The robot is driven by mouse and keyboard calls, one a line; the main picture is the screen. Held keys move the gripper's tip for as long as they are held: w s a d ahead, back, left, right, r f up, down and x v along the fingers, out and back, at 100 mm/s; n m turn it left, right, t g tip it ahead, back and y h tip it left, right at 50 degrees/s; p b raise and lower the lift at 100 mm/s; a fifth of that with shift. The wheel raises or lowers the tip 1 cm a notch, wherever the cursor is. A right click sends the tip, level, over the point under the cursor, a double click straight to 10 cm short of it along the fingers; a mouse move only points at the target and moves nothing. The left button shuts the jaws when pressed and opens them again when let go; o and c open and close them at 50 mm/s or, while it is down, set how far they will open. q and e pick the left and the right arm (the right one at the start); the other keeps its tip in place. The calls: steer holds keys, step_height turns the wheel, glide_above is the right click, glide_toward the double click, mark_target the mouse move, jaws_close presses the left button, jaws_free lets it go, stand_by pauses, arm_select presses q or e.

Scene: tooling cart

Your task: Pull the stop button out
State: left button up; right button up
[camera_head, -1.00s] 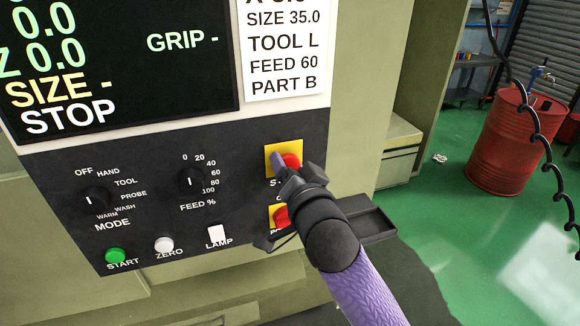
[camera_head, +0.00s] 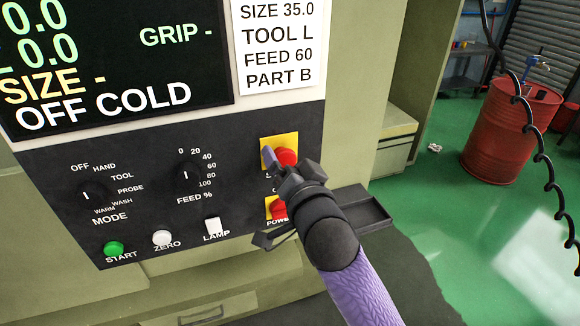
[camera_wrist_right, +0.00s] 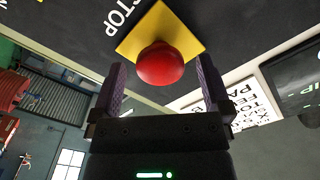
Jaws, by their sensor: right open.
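The stop button (camera_head: 287,157) is a red mushroom knob on a yellow square plate (camera_head: 268,145) at the upper right of the dark control panel. It also shows in the right wrist view (camera_wrist_right: 160,63), with the word STOP beside its plate. My right gripper (camera_head: 281,165) is open at the button, with one purple finger on each side of the red head in the wrist view. I see gaps between the head and both fingers there. In the head view the gripper hides the button's label and part of its lower side. My left gripper is out of view.
A second red control on a yellow plate (camera_head: 274,207), labelled POWER, sits just below, partly behind my gripper. The panel (camera_head: 140,165) also has two dials, a green START button (camera_head: 113,249), ZERO and LAMP. A dark tray (camera_head: 362,212) juts out at right. The screen (camera_head: 110,60) reads OFF COLD.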

steer(key=b+v, duration=0.1)
steer(key=v, duration=0.9)
steer(key=shift+b, duration=0.35)
steer(key=s+d+f+n+g+h+b, duration=0.1)
steer(key=d+f+g+b, duration=0.3)
steer(key=f, duration=1.2)
steer(key=s+a+f+n+g+h+b, duration=0.15)
steer(key=f+b, duration=0.55)
steer(key=f, duration=0.9)
steer(key=s+d+f+n+g+h+b, duration=0.1)
steer(key=d+f+g+b, duration=0.3)
steer(key=f, duration=1.3)
steer(key=s+d+f+n+g+b, duration=0.1)
steer(key=s+f+b, duration=0.25)
steer(key=f, duration=0.35)
steer(key=s+d+f+g+b, duration=0.1)
steer(key=s+f+b, duration=0.1)
steer(key=s+f, duration=0.4)
steer(key=s+d+f+n+g+h+b, duration=0.1)
steer(key=s+d+f+g+b, duration=0.1)
steer(key=s+f, duration=0.6)
steer(key=s+d+f+n+g+h+b, duration=0.1)
steer(key=s+d+f+g+b, duration=0.2)
steer(key=s+f+b, duration=0.3)
steer(key=s+d+f, duration=0.1)
steer(key=s+f, duration=0.2)
steer(key=s, duration=0.4)
steer(key=shift+s+f, duration=0.25)
steer(key=shift+s, duration=0.15)
